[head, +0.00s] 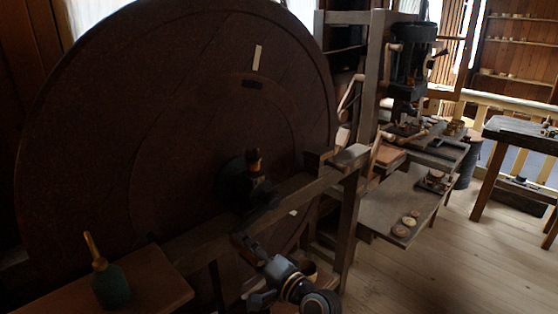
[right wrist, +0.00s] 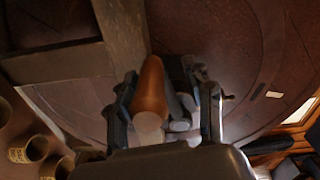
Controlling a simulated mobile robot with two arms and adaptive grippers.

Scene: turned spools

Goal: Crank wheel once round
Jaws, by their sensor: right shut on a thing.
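The big dark brown wheel (head: 130,110) stands upright and fills the left half of the head view; part of its face shows in the right wrist view (right wrist: 215,35). It bears a pale strip (head: 257,57) near its upper right, also seen in the wrist view (right wrist: 274,94). The crank's orange-brown wooden handle (head: 254,157) stands near the wheel's lower middle. My right gripper (head: 256,182) is shut on this handle, which shows between its fingers in the wrist view (right wrist: 151,88). The crank's arm is mostly hidden. My left gripper is out of view.
A wooden beam frame (head: 200,232) crosses in front of the wheel. A green bottle with a thin spout (head: 112,287) stands on a bench at lower left. A side table (head: 385,208) with small round pieces stands to the right. The plank floor (head: 440,270) is clear.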

